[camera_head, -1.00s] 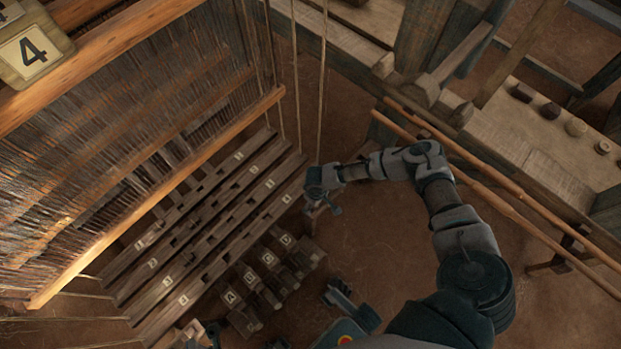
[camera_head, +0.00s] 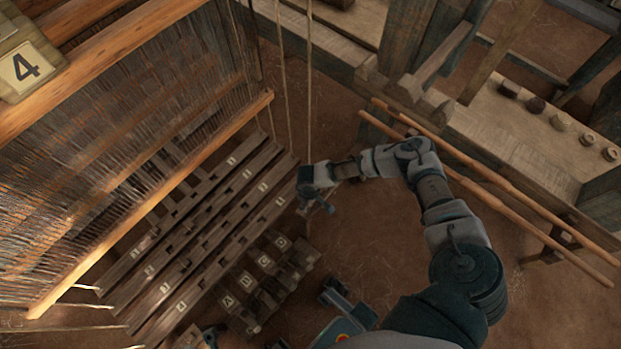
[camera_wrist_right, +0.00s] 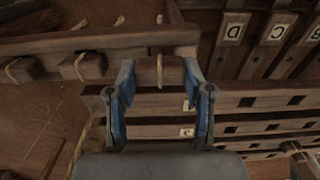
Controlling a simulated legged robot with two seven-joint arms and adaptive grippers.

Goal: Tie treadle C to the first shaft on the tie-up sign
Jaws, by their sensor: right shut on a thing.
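The lettered treadles sit low in the middle of the head view; treadle C (camera_head: 265,261) lies between B and D. Treadle C (camera_wrist_right: 277,33) also shows at the top right of the right wrist view. My right gripper (camera_head: 311,203) is beside the right ends of the long slotted bars, above the treadles. In the right wrist view my right gripper (camera_wrist_right: 165,82) has its blue fingers closed around a wooden piece (camera_wrist_right: 148,76) with a light cord loop. A plate marked 4 (camera_head: 27,66) is partly cut off at the upper left. A dark part at the bottom edge may be my left gripper (camera_head: 211,336).
Long slotted bars (camera_head: 215,222) with small labels run under the warp and its lower wooden beam (camera_head: 150,205). Cords (camera_head: 308,90) hang just behind my right gripper. A bench (camera_head: 520,125) with several small round objects and two poles (camera_head: 500,195) stands at the right.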

